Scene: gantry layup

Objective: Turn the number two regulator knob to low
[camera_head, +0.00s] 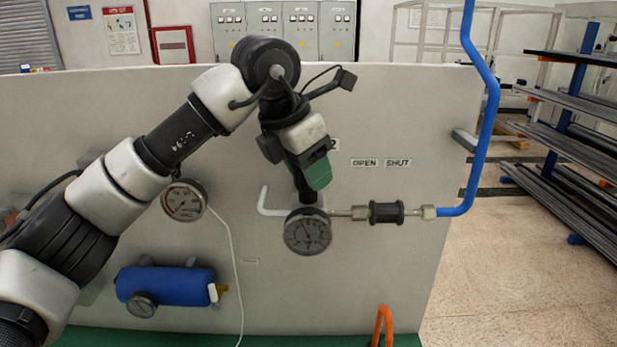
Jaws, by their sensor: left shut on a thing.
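My left gripper (309,193) reaches down in front of the panel, just above a round grey gauge (307,232). It is shut on a dark knob at the top of the regulator with that gauge. The fingers and wrist hide most of the knob, so its setting cannot be read. A second gauge (184,201) sits on the panel to the left, beside my forearm. My right gripper is not in view.
A pipe fitting (386,212) joins a blue pipe (480,140) at right. A blue cylinder (170,286) is at lower left, an orange hook-shaped piece (383,325) at the bottom. Open floor lies right.

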